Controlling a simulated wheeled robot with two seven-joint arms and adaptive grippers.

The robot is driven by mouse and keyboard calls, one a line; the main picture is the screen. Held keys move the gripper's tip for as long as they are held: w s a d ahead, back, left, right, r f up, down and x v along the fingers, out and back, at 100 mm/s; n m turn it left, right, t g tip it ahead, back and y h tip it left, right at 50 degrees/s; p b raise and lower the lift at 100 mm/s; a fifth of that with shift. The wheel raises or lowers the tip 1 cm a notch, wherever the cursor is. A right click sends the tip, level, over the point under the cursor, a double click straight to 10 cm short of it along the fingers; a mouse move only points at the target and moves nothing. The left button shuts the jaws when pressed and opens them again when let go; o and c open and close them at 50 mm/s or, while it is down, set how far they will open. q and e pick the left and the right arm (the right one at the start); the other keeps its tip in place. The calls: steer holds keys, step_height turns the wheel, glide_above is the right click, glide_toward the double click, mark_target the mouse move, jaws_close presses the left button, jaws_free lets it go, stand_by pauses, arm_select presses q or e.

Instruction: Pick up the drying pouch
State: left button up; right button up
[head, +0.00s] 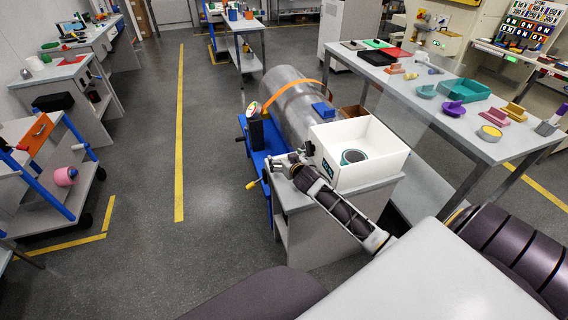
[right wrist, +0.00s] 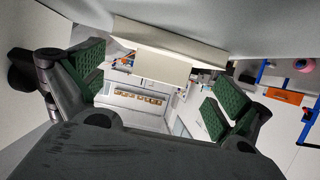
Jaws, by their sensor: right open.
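I cannot pick out the drying pouch for certain in either view. In the head view a white open box (head: 376,139) stands on a grey cabinet (head: 296,207), with a round teal-rimmed item (head: 353,157) inside. My right gripper (head: 284,163) is just left of the box, outside its wall, at the cabinet's left edge. In the right wrist view the two green-padded fingers of the right gripper (right wrist: 148,94) are wide apart, with nothing held between them. My left gripper is not in view.
A large grey cylinder (head: 291,98) with an orange band lies on a blue stand (head: 263,155) behind the gripper. A long table (head: 445,108) with coloured trays stands at the right.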

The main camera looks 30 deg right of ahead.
steer(key=shift+w+d+f, duration=0.15)
steer(key=shift+w+f, duration=0.15)
steer(key=shift+w, duration=0.35)
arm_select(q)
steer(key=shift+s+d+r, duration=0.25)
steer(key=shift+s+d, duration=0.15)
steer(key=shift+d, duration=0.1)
arm_select(e)
steer(key=c, duration=0.4)
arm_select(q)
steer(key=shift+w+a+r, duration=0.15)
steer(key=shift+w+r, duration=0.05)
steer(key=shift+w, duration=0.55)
arm_select(e)
steer(key=shift+c, duration=0.8)
